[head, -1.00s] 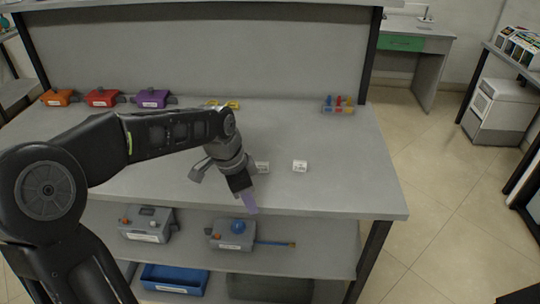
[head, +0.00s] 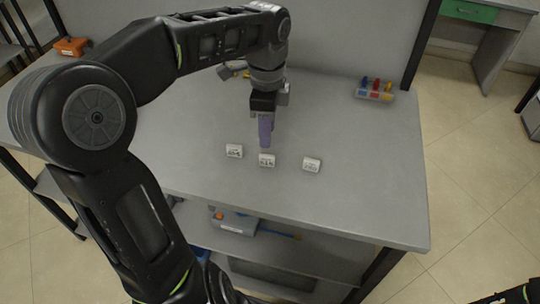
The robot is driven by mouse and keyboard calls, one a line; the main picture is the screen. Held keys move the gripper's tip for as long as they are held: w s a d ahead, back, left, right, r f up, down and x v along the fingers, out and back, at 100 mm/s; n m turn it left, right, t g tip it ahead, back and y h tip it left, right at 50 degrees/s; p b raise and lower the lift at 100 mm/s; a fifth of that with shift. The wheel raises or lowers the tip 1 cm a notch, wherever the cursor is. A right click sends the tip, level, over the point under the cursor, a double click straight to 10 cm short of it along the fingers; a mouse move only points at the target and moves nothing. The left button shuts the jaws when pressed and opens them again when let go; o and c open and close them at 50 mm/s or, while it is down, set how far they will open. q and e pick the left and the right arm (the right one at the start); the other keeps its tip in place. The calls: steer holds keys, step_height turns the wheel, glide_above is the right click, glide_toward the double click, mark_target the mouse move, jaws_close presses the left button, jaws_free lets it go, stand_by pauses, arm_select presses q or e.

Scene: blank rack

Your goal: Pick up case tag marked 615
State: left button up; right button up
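Three small white tags with dark print sit in a loose row on the grey tabletop: a left tag (head: 234,151), a middle tag (head: 267,160) and a right tag (head: 312,164). The print is too small for me to read surely, so I cannot tell which is marked 615. My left gripper (head: 265,143) points down with its purple fingers just behind the middle tag in the picture. The fingers overlap from this side, so their opening is hidden. I see nothing held between them. My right gripper is out of view.
The grey table (head: 370,200) is clear around the tags. A small holder with coloured pieces (head: 375,90) stands at the back right. An orange box (head: 71,46) is at the back left. A grey box (head: 234,221) sits on the shelf below.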

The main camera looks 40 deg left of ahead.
mark_target(267, 155)
arm_select(q)
steer(key=shift+f, duration=1.35)
step_height(267, 155, down, 5)
steer(key=shift+f, duration=0.1)
steer(key=shift+c, duration=0.4)
jaws_close()
